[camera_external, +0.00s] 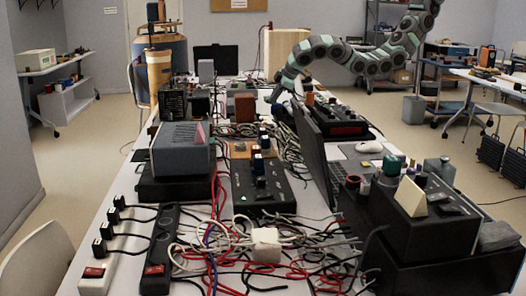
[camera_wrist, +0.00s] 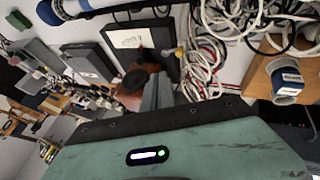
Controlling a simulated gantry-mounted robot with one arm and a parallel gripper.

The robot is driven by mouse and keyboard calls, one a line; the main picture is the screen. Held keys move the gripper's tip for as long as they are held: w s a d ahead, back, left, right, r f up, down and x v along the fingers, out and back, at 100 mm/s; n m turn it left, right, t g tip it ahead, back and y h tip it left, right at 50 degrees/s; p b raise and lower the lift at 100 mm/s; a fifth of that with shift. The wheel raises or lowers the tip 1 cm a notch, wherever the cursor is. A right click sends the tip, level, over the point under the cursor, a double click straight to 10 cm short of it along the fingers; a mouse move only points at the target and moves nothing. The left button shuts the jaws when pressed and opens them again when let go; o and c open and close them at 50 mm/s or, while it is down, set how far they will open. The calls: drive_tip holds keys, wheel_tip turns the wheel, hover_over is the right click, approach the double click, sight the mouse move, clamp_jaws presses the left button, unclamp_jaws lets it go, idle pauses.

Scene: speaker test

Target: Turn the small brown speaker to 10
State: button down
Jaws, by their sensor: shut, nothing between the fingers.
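A small reddish-brown box (camera_external: 243,108), which looks like the brown speaker, stands among the devices at the middle back of the table. In the wrist view, a brown body with a dark round part (camera_wrist: 133,80) shows beside the grey fingers of my gripper (camera_wrist: 158,92); it is probably the same speaker. The fingers partly cover it, and I cannot tell whether they touch it. In the external view, my gripper (camera_external: 272,98) points down just right of the brown box, shut and empty. No dial marking or number is readable.
White cables (camera_external: 288,140) are heaped right of the brown box. A tan board with blue-capped parts (camera_external: 240,152) lies in front. An open laptop (camera_external: 318,150) and a black device with a red display (camera_external: 347,128) stand to the right. The table is crowded.

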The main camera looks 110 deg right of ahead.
approach(256, 120)
drive_tip(key=a+f, duration=0.1)
drive_tip(key=w+a+f, duration=0.1)
drive_tip(key=shift+w+f, duration=0.25)
drive_tip(key=shift+f, duration=0.15)
drive_tip(key=d, duration=0.3)
drive_tip(key=shift+s+d+f, duration=0.1)
drive_tip(key=shift+d+f, duration=0.1)
drive_tip(key=shift+f, duration=0.05)
drive_tip(key=shift+d+f, duration=0.1)
drive_tip(key=shift+d, duration=0.15)
